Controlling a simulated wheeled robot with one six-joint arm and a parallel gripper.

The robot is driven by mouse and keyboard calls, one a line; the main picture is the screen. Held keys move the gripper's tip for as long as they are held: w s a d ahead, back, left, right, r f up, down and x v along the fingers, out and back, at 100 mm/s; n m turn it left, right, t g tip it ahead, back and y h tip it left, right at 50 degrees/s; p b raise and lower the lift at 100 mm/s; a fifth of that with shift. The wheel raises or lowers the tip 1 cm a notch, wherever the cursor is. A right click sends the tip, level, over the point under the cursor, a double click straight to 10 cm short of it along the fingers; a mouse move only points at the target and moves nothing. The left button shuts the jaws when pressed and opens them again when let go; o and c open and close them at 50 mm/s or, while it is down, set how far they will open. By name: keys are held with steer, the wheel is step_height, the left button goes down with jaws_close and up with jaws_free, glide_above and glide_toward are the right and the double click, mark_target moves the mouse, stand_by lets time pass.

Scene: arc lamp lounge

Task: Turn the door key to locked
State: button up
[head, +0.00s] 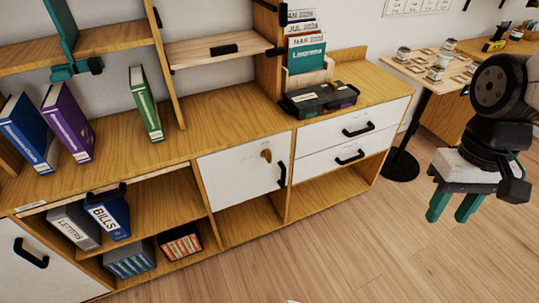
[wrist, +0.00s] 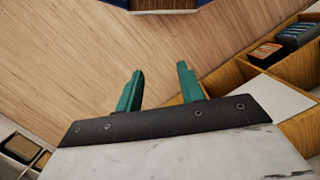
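The door key (head: 266,155) is a small brass-coloured piece on the white cabinet door (head: 230,168), left of that door's black handle (head: 281,174). Its exact angle is too small to tell. The door is shut. My gripper (head: 455,208) has green fingers and hangs at the right of the head view, well apart from the key and over the floor. In the wrist view my gripper (wrist: 158,88) shows two fingers spread apart with only floor between them. The key does not show clearly in the wrist view.
White drawers (head: 350,137) with black handles adjoin the door on the right. A black case (head: 319,98) and a magazine holder (head: 308,77) stand on top. A small table (head: 435,72) with cups is at the back right. The wooden floor (head: 330,250) in front is clear.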

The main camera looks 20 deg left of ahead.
steer(key=w+a+f+n+t, duration=0.1)
steer(key=w+a+f+n, duration=0.1)
steer(key=w+a+f, duration=0.7)
steer(key=n+t+y, duration=0.4)
steer(key=t+y, duration=0.8)
steer(key=t, duration=0.3)
glide_toward(270, 157)
steer(key=x, duration=1.1)
steer(key=shift+w, duration=0.2)
jaws_close()
